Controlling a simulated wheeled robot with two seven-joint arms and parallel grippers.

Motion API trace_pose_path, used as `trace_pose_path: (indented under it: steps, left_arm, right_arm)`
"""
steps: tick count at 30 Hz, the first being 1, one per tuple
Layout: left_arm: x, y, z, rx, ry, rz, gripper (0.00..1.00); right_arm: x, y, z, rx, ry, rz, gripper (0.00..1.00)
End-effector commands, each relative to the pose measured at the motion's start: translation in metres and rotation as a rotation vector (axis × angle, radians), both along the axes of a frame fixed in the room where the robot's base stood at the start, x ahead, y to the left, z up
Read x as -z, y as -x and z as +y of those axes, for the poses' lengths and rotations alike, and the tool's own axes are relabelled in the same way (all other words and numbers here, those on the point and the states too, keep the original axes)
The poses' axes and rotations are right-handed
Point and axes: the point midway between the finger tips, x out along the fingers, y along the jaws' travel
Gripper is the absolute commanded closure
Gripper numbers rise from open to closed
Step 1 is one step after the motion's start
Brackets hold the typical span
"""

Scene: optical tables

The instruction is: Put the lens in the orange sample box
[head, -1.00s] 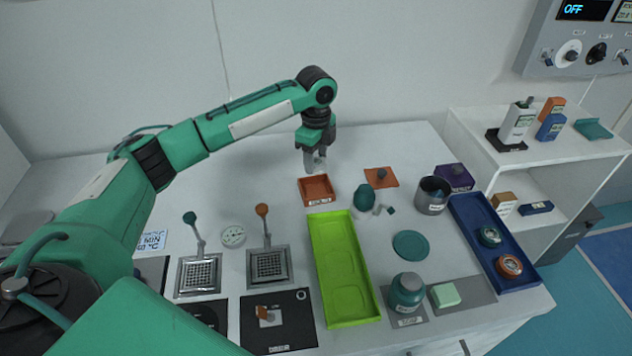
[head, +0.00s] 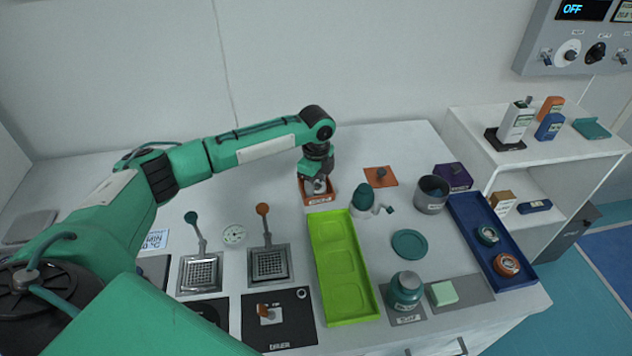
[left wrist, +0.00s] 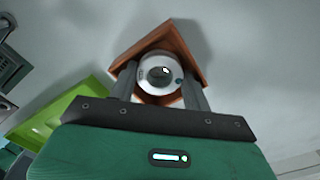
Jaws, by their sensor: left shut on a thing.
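The orange sample box (head: 318,199) is a small open box on the table behind the lime green tray. My left gripper (head: 316,187) reaches down into it from above. In the left wrist view the gripper (left wrist: 160,92) is shut on the lens (left wrist: 160,72), a round piece with a pale rim and a dark centre. The lens is between the fingers, over or inside the orange box (left wrist: 193,50); I cannot tell whether it touches the floor. In the head view the gripper mostly hides the lens. My right gripper is not in view.
The lime green tray (head: 355,313) stands just in front of the box. Two grid plates with upright levers (head: 263,212) stand at the front left. The table behind the box is clear.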

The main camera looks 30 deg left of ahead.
Motion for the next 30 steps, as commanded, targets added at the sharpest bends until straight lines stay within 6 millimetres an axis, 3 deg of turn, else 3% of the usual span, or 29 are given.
trace_pose_path:
  steps: [2,14,24,30]
  left_arm:
    - [0.001,0.000,0.000,0.000,0.000,0.001,0.42]
    - [-0.007,0.000,0.000,0.001,0.001,0.000,0.42]
    - [-0.073,-0.001,0.000,0.000,0.001,-0.003,0.42]
    - [-0.107,0.000,0.000,0.000,0.001,0.000,0.42]
  right_arm:
    - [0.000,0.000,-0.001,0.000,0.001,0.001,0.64]
    - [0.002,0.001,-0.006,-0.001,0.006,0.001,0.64]
    - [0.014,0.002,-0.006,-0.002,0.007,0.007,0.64]
    - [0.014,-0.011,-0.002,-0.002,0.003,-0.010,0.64]
